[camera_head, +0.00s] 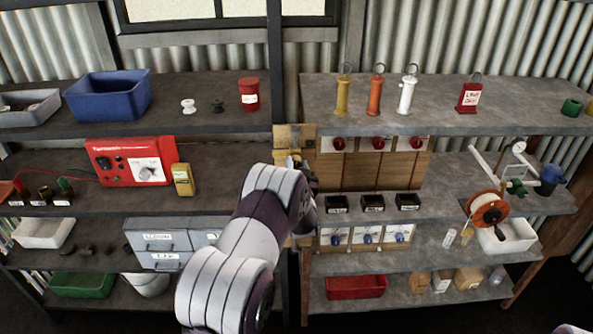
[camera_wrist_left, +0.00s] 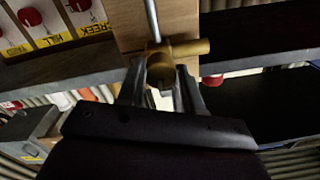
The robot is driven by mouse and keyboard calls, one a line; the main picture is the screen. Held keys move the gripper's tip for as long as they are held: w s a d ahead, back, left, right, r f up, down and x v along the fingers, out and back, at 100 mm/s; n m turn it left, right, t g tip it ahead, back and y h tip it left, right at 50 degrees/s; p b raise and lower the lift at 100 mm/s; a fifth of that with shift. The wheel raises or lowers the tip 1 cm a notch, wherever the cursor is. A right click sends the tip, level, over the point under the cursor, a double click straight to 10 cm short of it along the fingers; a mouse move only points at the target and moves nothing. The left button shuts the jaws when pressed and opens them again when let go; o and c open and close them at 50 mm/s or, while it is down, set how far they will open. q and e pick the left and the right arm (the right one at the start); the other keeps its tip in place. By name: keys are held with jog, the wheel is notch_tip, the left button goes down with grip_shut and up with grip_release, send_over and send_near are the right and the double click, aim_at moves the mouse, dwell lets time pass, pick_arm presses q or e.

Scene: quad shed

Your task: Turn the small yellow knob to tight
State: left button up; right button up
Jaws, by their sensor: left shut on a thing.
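The small yellow knob (camera_wrist_left: 161,66) is brass-coloured in the left wrist view, on a wooden board (camera_wrist_left: 150,22) with a thin grey rod above it. A short round yellow bar (camera_wrist_left: 190,47) sticks out to its right. My left gripper (camera_wrist_left: 162,84) is shut on the knob, one finger on each side. In the head view my left arm reaches up to the board (camera_head: 289,133) on the post, and its links hide most of my left gripper (camera_head: 303,176). A bit of yellow (camera_head: 289,156) shows above the wrist. My right gripper is in neither view.
Right of the post, a panel with red knobs (camera_head: 377,143) stands close by, with black trays (camera_head: 372,202) below it. A yellow meter (camera_head: 183,180) and a red box (camera_head: 128,162) stand on the left shelf. Shelf edges lie near my arm.

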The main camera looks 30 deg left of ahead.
pick_arm(q)
jog(key=m+b, duration=0.2)
jog(key=m, duration=0.1)
jog(key=shift+f+m, duration=0.1)
jog(key=shift+m, duration=0.2)
jog(key=m+b, duration=0.1)
jog(key=m, duration=0.2)
jog(key=shift+m+b, duration=0.3)
jog(key=shift+b, duration=0.05)
jog(key=m+b, duration=0.1)
jog(key=m, duration=0.2)
jog(key=shift+m+t, duration=0.3)
jog(key=shift+m, duration=0.1)
jog(key=shift+a+r+m+b, duration=0.1)
jog(key=shift+m+b, duration=0.05)
jog(key=shift+m, duration=1)
jog(key=shift+r+m+b, duration=0.1)
jog(key=shift+m+b, duration=0.05)
jog(key=shift+m, duration=1)
